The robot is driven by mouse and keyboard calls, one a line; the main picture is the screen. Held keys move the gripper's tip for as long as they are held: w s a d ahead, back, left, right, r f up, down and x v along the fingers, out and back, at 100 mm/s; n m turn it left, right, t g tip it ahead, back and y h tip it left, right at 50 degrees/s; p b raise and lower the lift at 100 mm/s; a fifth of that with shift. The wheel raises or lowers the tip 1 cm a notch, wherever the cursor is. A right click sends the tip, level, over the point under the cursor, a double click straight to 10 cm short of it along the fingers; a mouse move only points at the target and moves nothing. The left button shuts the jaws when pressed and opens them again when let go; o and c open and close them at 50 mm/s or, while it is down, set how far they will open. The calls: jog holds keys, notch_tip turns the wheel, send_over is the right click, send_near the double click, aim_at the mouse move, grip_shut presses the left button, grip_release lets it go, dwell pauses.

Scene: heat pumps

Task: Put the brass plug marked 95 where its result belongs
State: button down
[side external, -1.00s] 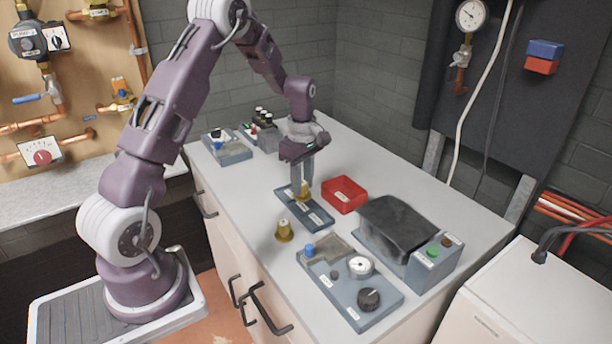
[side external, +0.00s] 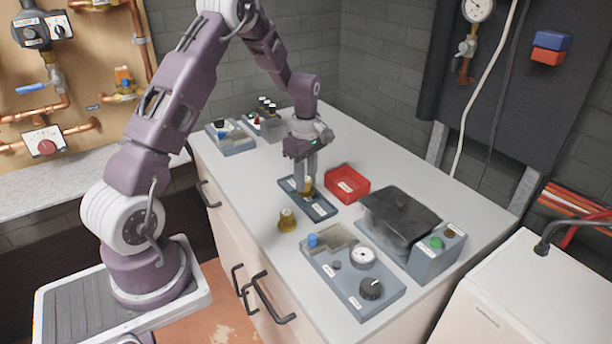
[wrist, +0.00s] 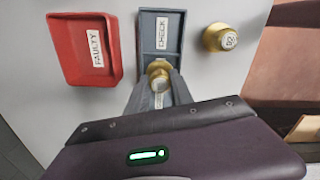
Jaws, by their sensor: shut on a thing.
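My gripper (side external: 304,187) is shut on a brass plug (wrist: 158,70); the mark on this plug is not readable. The plug is at the grey two-part tray (side external: 322,210), over the half beyond the divider from the "CHECK" half (wrist: 162,35). I cannot tell whether it rests on the tray floor. That half's own label is mostly hidden by the fingers. A second brass plug (side external: 287,221) stands on the bench beside the tray; it also shows in the wrist view (wrist: 222,38), its number too small to read surely. A red tray labelled "FAULTY" (wrist: 112,50) sits on the other side.
A grey test unit (side external: 330,268) with a blue button, white dial (side external: 363,257) and black knob (side external: 371,289) stands at the front right. Beside it is a dark-covered box (side external: 400,210).

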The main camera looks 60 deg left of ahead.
jog(key=shift+f, duration=0.7)
jog(key=c, duration=1)
grip_release()
jog(key=shift+c, duration=0.2)
notch_tip(320, 180, up, 7)
jog(key=shift+r, duration=0.1)
jog(key=s+d+r+m+t, duration=0.1)
jog(key=s+d+r+m, duration=0.4)
jog(key=d+r, duration=0.25)
jog(key=s+d+r+m+t, duration=0.2)
jog(key=s+d+r+m, duration=0.3)
jog(key=r, duration=0.3)
jog(key=s+d+m+t, duration=0.1)
jog(key=s+d+m, duration=0.2)
jog(key=s+m, duration=0.2)
jog(key=s+d+r+m+t, duration=0.1)
jog(key=s+d+m, duration=0.3)
jog(key=s, duration=0.6)
jog(key=shift+d+m+t, duration=0.3)
jog(key=shift+m, duration=0.7)
